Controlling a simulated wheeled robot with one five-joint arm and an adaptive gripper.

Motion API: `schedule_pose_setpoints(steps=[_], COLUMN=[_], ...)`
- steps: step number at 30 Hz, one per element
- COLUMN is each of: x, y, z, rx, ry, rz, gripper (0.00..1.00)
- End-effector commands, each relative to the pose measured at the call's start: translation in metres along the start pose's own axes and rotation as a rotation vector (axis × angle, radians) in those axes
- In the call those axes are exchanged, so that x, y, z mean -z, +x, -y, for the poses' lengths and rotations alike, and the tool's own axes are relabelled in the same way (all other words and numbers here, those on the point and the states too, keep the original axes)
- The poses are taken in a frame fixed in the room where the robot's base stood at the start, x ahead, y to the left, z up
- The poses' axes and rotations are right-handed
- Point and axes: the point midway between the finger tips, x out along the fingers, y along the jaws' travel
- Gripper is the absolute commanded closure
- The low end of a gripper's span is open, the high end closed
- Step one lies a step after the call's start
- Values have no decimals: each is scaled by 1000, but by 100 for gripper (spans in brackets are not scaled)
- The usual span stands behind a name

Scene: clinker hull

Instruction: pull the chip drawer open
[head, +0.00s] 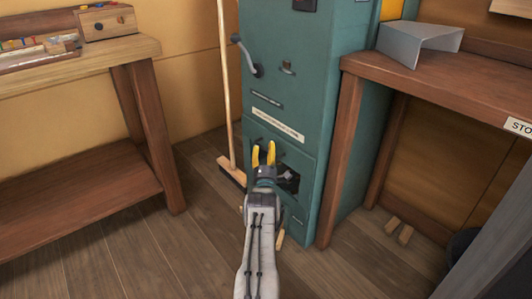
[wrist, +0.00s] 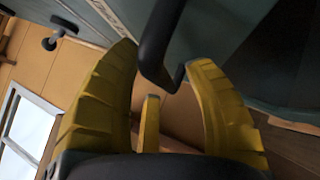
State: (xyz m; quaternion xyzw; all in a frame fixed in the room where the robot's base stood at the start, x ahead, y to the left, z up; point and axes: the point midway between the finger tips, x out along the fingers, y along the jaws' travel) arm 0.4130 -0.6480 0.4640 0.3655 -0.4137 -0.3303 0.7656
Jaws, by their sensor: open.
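The chip drawer looks like the lower front panel (head: 308,163) of the teal machine (head: 285,60), with no clear gap around it. My gripper (head: 263,148) is in front of this panel, its yellow fingers pointing at it and apart. In the wrist view, a dark bent bar (wrist: 158,40), which looks like the drawer handle, reaches down between the open fingertips. I cannot tell whether either finger touches it. In the head view my gripper hides most of the handle area.
A dark opening (head: 290,182) is right of my gripper. A crank lever (head: 249,58) juts from the machine higher up. A broom (head: 229,90) leans left of it. Workbenches stand left (head: 80,62) and right (head: 430,75). Wood blocks (head: 398,230) lie at right; floor at left is clear.

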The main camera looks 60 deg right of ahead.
Motion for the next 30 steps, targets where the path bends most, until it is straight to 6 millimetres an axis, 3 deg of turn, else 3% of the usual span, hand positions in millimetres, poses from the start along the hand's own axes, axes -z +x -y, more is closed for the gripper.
schedule_pose_setpoints(steps=[9,25,30], x=[0,0,0], y=[1,1,1], z=[0,0,0], rx=[-1,-1,-1], ry=[0,0,0], rz=[0,0,0], gripper=[51,98,100])
